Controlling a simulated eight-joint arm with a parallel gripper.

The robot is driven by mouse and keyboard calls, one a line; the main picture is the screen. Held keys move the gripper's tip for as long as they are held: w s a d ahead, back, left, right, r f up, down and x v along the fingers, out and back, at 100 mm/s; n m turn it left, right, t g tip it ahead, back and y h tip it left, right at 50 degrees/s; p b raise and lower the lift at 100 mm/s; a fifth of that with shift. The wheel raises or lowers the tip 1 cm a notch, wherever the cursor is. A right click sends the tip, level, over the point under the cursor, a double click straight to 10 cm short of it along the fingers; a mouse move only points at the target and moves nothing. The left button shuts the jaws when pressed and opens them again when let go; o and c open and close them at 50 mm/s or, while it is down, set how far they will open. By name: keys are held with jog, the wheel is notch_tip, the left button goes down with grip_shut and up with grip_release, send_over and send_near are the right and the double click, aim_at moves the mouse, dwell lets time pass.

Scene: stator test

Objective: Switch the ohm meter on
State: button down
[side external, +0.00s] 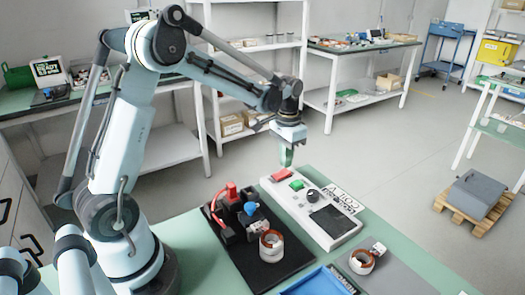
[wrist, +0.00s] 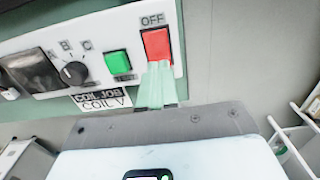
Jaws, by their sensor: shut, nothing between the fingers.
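The ohm meter is a white box (side external: 296,206) on the green bench; its panel (wrist: 100,38) fills the upper left of the wrist view. It carries a red button (side external: 281,175) marked OFF, which also shows in the wrist view (wrist: 156,44), a green button (side external: 297,185), also in the wrist view (wrist: 118,62), a knob (wrist: 74,73) marked A, B, C and a dark display (wrist: 33,70). My gripper (side external: 287,163) is shut and empty, above the button end. In the wrist view its fingertips (wrist: 159,66) overlap the red button's lower edge; contact cannot be told.
A black board (side external: 265,272) with a red-and-blue fixture (side external: 240,212) and a copper-coloured ring (side external: 271,245) lies left of the meter. A second ring (side external: 361,261) sits on a grey plate at the right. A blue tray (side external: 318,283) is at the front.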

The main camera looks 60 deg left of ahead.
aim_at(286, 172)
jog(key=shift+f, duration=0.9)
dwell(0.7)
jog(key=shift+r, duration=3.5)
jog(key=s+d+r+t, duration=0.3)
jog(key=s+d+t, duration=0.4)
jog(key=s+d, duration=0.4)
jog(key=s, duration=0.2)
jog(key=shift+s, duration=0.4)
